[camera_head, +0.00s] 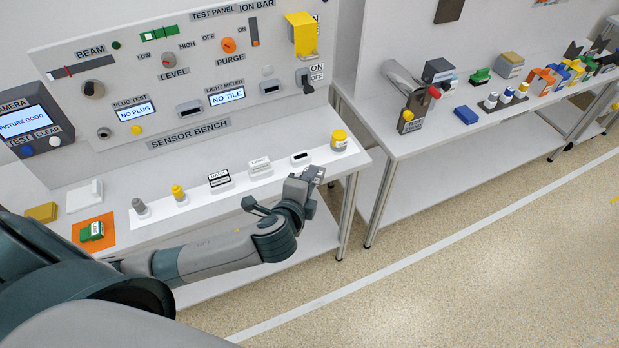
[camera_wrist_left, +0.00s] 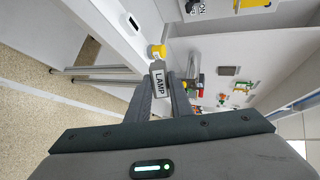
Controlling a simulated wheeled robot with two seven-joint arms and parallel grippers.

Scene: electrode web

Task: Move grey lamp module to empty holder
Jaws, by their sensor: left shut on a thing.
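My left gripper (camera_head: 306,182) is at the front edge of the sensor bench, near its right end. It is shut on the grey lamp module (camera_wrist_left: 160,80), whose white LAMP label faces the wrist camera. In the head view the module (camera_head: 316,173) shows only as a small grey piece at the fingertips. A white holder with a dark, empty-looking slot (camera_head: 300,157) sits on the bench's white strip, just behind the gripper. It also shows in the wrist view (camera_wrist_left: 132,22). My right gripper is not in view.
A yellow-topped jar (camera_head: 339,141) stands right of the slotted holder. Labelled white blocks (camera_head: 260,166) (camera_head: 219,181) stand to its left. The sensor panel (camera_head: 190,75) rises behind. A second bench (camera_head: 400,143) with several items stands right, across a gap.

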